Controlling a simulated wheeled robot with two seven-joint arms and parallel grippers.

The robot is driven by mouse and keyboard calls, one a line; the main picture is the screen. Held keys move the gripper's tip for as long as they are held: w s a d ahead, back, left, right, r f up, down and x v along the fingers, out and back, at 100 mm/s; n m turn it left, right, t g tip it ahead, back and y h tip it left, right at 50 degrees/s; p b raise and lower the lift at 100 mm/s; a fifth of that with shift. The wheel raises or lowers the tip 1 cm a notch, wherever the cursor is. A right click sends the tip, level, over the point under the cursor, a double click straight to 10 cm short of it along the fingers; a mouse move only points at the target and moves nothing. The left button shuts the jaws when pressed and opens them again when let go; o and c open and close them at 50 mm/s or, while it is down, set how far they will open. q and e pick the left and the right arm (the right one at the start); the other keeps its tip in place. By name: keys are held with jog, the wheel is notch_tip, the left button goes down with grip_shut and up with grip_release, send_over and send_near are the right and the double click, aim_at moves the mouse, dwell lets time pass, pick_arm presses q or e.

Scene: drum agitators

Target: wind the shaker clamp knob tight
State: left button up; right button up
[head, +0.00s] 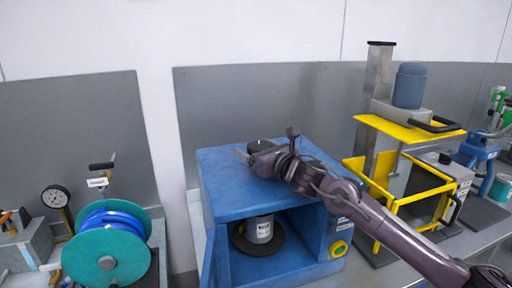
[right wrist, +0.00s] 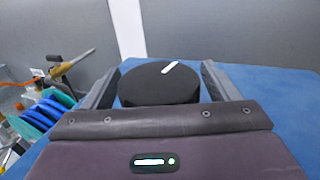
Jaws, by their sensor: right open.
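The clamp knob (right wrist: 158,86) is a black round knob with a white mark on its top face, standing on top of the blue shaker (head: 222,198). In the head view the knob (head: 258,145) shows beside my right gripper. My right gripper (head: 247,152) is over the shaker's top. In the right wrist view its two fingers (right wrist: 160,82) stand open, one on each side of the knob. I cannot tell whether they touch it. Inside the shaker's open front, a white-labelled can (head: 260,230) stands on a dark round plate. My left gripper is not in view.
A teal reel with blue hose (head: 105,248) and a gauge (head: 55,197) stand to the left. A yellow-framed mixer (head: 405,190) stands close on the right, near my right arm. Grey panels (head: 270,110) rise behind the shaker.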

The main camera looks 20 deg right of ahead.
jog(key=c, duration=1)
jog(key=shift+o, duration=0.2)
jog(key=shift+f+n+g+y+b, duration=0.15)
jog(key=shift+n+g+y+b, duration=0.55)
jog(key=shift+n+y+b, duration=0.55)
jog(key=n+g+y, duration=0.1)
jog(key=n+g+y+b, duration=0.1)
jog(key=y, duration=0.1)
jog(key=shift+s+a+y, duration=0.1)
jog(key=shift+a+y, duration=0.15)
jog(key=n+g+y, duration=0.1)
jog(key=g+y, duration=0.1)
jog(key=n+g, duration=0.1)
jog(key=shift+s+a+r+n+g+y+b, duration=0.1)
jog(key=shift+r+n+g+y+b, duration=0.2)
jog(key=shift+n+y+b, duration=0.1)
jog(key=n+g+y, duration=0.1)
jog(key=n+g+p, duration=0.1)
jog(key=g, duration=0.1)
jog(key=shift+s+a+n+g+y, duration=0.1)
jog(key=shift+s+n+g+y, duration=0.1)
jog(key=shift+n+g+y, duration=0.15)
jog(key=shift+s+n+g+y, duration=0.1)
jog(key=shift+n+g+y, duration=0.3)
jog(key=shift+g, duration=0.25)
jog(key=shift+f+g, duration=0.1)
jog(key=shift+g, duration=0.2)
jog(key=o, duration=1)
jog(key=shift+c, duration=0.2)
